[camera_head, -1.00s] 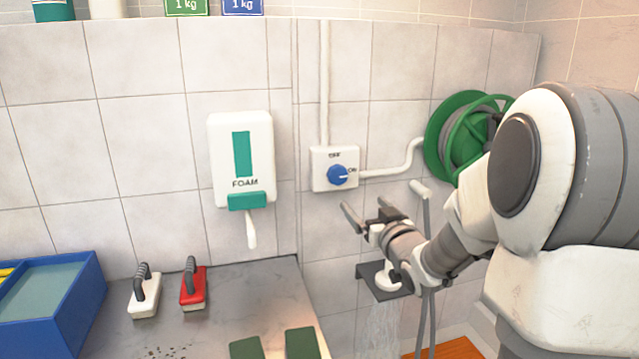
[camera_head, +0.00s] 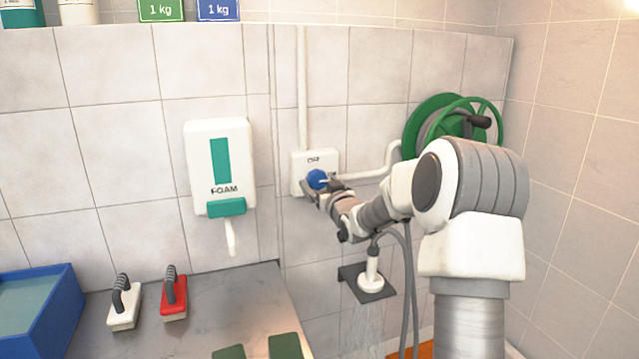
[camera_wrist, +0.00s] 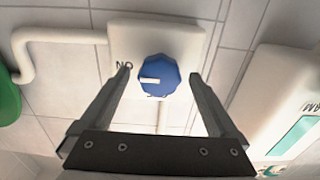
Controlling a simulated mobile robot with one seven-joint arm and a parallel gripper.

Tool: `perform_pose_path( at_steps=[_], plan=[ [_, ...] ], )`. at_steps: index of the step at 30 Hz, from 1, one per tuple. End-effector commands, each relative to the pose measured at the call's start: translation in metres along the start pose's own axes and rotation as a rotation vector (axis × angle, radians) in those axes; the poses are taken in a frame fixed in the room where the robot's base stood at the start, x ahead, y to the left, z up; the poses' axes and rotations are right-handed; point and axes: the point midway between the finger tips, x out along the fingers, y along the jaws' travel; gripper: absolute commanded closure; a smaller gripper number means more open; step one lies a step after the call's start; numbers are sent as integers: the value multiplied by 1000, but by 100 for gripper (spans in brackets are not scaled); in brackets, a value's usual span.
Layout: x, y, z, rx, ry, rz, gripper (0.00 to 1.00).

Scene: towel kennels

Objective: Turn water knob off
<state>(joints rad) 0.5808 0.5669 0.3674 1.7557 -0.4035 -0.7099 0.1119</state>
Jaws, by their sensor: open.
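The blue water knob (camera_head: 318,179) sits on a white box (camera_head: 300,160) on the tiled wall, with "OFF" marked above it. In the wrist view the knob (camera_wrist: 158,75) shows upside down, its white pointer towards the "ON" mark. My gripper (camera_head: 322,186) is at the box, and in the wrist view my gripper (camera_wrist: 160,78) is open with one finger on each side of the knob. Gaps show between the fingers and the knob. Water runs from the shower head (camera_head: 371,283) on its dark holder.
A foam dispenser (camera_head: 220,165) hangs left of the box. A white pipe (camera_head: 365,176) leads from the box to a green hose reel (camera_head: 430,125). A red brush (camera_head: 174,295) and a white brush (camera_head: 124,303) stand on the grey counter (camera_head: 225,295).

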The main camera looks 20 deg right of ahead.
Motion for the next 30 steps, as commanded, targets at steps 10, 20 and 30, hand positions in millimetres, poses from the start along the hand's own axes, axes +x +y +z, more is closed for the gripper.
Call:
perform_pose_path(
  at_steps=[10,20,30],
  plan=[
    [11,0,0,1,0,1,4],
    [10,0,0,0,0,1,42],
    [10,0,0,-1,0,1,88]
  ],
)
